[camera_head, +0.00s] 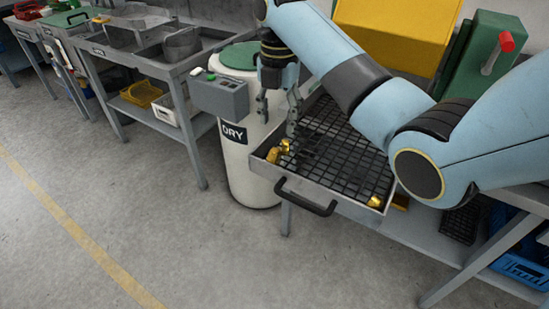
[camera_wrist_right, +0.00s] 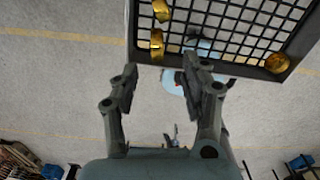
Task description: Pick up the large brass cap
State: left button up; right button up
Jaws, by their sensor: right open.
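Three brass pieces lie in the wire-mesh tray (camera_head: 335,188). One brass piece (camera_head: 286,146) and another beside it (camera_head: 272,155) are at the tray's left corner; they also show in the right wrist view as an upper piece (camera_wrist_right: 161,10) and a lower piece (camera_wrist_right: 156,43). A third brass piece (camera_head: 376,202) sits at the front right corner, and shows rounded in the wrist view (camera_wrist_right: 277,63). I cannot tell for certain which is the large cap. My right gripper (camera_head: 278,114) is open and empty, fingers down, above the tray's left corner. My left gripper is not in view.
A white drum marked DRY (camera_head: 245,165) with a grey control box (camera_head: 220,97) stands close left of the tray. The tray's black handle (camera_head: 306,198) juts out in front. A yellow box (camera_head: 395,30) and a green machine (camera_head: 480,60) stand behind. The floor in front is clear.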

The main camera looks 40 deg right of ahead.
aim_at(275, 149)
notch_tip(275, 149, down, 5)
jog(key=shift+r, duration=0.1)
jog(key=shift+a+f, duration=0.15)
jog(key=shift+f, duration=1.25)
jog(key=shift+a+f, duration=0.15)
jog(key=shift+f, duration=1.25)
grip_shut()
